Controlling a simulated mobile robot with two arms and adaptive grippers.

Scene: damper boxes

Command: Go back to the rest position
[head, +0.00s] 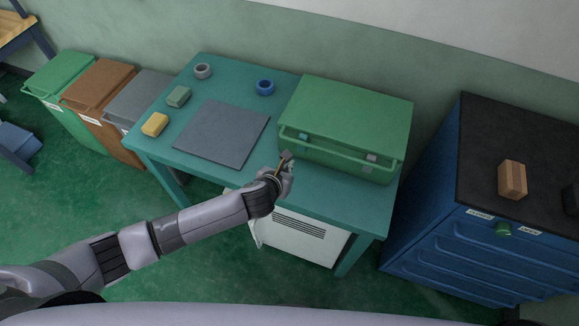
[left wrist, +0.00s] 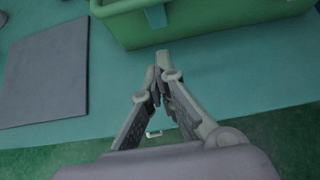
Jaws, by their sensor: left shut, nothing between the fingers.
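My left gripper (head: 285,158) is at the front edge of the teal table, just in front of the green box (head: 345,115) with its lid down and a bar handle along its front. In the left wrist view my left gripper (left wrist: 160,78) has its fingers together with nothing between them. The front of the green box (left wrist: 200,20) shows just beyond the fingertips, with a small gap of table between. My right gripper is not in view.
The teal table (head: 225,75) bears a grey mat (head: 222,133), a yellow block (head: 155,125), a green block (head: 178,96), a grey roll (head: 203,71) and a blue roll (head: 265,87). A blue cabinet (head: 440,225) stands right. Bins (head: 95,80) stand left.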

